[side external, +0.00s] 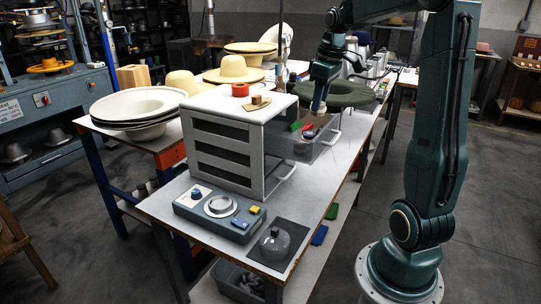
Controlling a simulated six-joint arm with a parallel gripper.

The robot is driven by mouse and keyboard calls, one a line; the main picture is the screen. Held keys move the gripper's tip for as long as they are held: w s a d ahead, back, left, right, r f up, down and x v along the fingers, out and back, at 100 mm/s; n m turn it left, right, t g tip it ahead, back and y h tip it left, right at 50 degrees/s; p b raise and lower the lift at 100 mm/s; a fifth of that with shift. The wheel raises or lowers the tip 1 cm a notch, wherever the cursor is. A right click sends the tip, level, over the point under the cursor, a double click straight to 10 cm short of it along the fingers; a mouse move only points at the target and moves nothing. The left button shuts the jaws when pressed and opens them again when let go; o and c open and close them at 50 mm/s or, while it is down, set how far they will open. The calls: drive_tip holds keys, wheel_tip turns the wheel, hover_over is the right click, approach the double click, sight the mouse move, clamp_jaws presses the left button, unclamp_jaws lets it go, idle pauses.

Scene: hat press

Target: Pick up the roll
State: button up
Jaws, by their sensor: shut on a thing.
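My gripper (318,106) points down over the open clear drawer (330,142) on the right side of the white cabinet (237,103). Its jaws are shut on a small pale tan thing, apparently the roll (318,109), at the drawer's far part. The jaws hide most of it, and its full shape is too small to tell. A green block (295,126), a red block (307,127) and a blue item (309,134) lie in the drawer.
A red round item (240,90) and a wooden piece (260,101) sit on the cabinet top. A grey control box (219,209) and a dark kettle-like object (274,243) stand in front. Straw hats (138,108) are at left.

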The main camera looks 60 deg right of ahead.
drive_tip(key=s, duration=0.9)
drive_tip(key=shift+s, duration=0.15)
idle(0.4)
drive_tip(key=w+a+f+n+g+y, duration=0.1)
drive_tip(key=w+a+f+n, duration=0.1)
drive_tip(key=w+a+n, duration=1)
drive_tip(key=w+a+f+n, duration=0.25)
drive_tip(key=w+a, duration=0.65)
drive_tip(key=w, duration=0.9)
drive_tip(key=shift+m+y, duration=0.3)
drive_tip(key=shift+m, duration=0.15)
drive_tip(key=f, duration=1.6)
drive_tip(key=shift+s+d+f, duration=0.1)
drive_tip(key=shift+s, duration=0.15)
drive_tip(key=shift+f, duration=0.1)
drive_tip(key=shift+f, duration=2)
drive_tip(key=shift+f, duration=0.1)
